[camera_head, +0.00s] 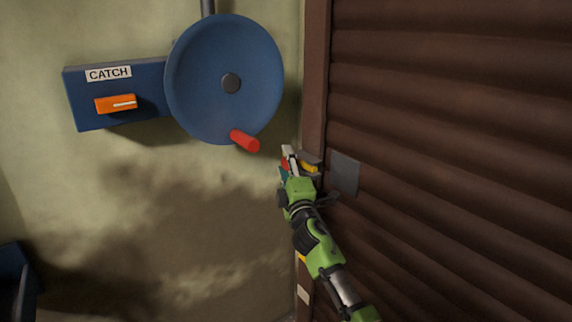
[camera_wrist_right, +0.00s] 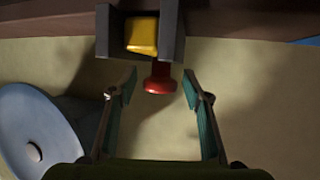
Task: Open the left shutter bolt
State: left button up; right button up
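The shutter bolt shows in the right wrist view as a yellow bar (camera_wrist_right: 142,36) in a grey bracket (camera_wrist_right: 172,30), with a red knob (camera_wrist_right: 160,80) sticking out of it. In the head view the yellow bar (camera_head: 310,167) is at the left edge of the brown shutter (camera_head: 450,130), partly hidden by my right gripper (camera_head: 287,163). In the wrist view the right gripper (camera_wrist_right: 160,91) is open, with a fingertip on each side of the red knob and gaps between. My left gripper is in neither view.
A blue wheel (camera_head: 205,75) with a red handle (camera_head: 245,140) is on the wall just up and left of the gripper. Left of it is a blue box with a CATCH label (camera_head: 108,74) and an orange lever (camera_head: 115,104). A grey plate (camera_head: 344,173) is on the shutter.

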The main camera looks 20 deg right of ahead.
jog(key=v, duration=1.2)
